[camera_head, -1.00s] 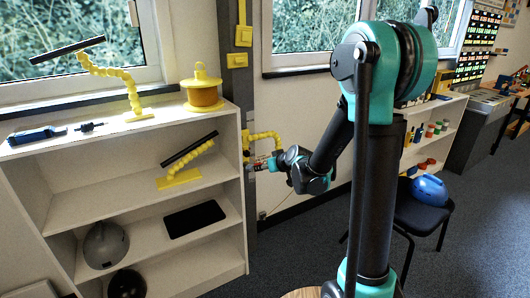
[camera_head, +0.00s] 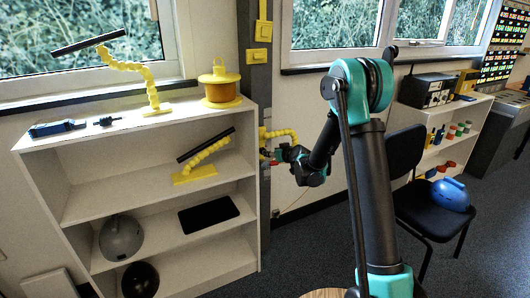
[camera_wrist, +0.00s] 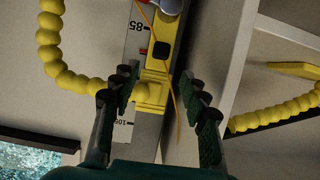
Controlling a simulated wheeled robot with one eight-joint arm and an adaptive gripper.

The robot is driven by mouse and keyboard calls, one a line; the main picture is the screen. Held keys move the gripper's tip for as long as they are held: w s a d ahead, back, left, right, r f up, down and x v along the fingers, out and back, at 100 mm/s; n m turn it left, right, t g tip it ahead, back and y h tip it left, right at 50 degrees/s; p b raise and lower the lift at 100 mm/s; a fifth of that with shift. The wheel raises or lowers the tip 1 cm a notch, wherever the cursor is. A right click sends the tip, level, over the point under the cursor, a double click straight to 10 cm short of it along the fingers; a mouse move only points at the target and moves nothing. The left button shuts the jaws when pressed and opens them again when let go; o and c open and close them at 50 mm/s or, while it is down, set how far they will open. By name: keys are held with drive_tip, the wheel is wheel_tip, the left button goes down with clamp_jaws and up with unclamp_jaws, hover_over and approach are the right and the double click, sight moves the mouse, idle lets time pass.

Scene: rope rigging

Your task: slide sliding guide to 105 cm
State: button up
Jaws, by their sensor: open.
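The sliding guide (camera_wrist: 153,78) is a yellow block on an upright grey post with a printed scale; a yellow beaded arm joins it. In the wrist view the scale's 85 mark (camera_wrist: 136,26) is on one side of the guide, and a mark that seems to read 105 (camera_wrist: 122,124) is on the other. My gripper (camera_wrist: 158,88) is open, with one finger on each side of the guide; contact cannot be told. In the head view my gripper (camera_head: 277,156) is at the post, close to the yellow beaded arm (camera_head: 279,133), and hides part of the guide.
A white shelf (camera_head: 255,225) stands just left of the post, holding a yellow beaded stand (camera_head: 197,174) and a yellow lantern-like object (camera_head: 220,88) on top. An orange cord (camera_wrist: 171,75) runs beside the guide. A black chair (camera_head: 408,160) with a blue helmet stands right of my arm.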

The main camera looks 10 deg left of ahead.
sight(262, 148)
drive_tip(key=x, duration=0.8)
drive_tip(key=shift+a, duration=0.15)
drive_tip(key=shift+w+f, duration=0.15)
drive_tip(key=shift+c, duration=0.3)
clamp_jaws()
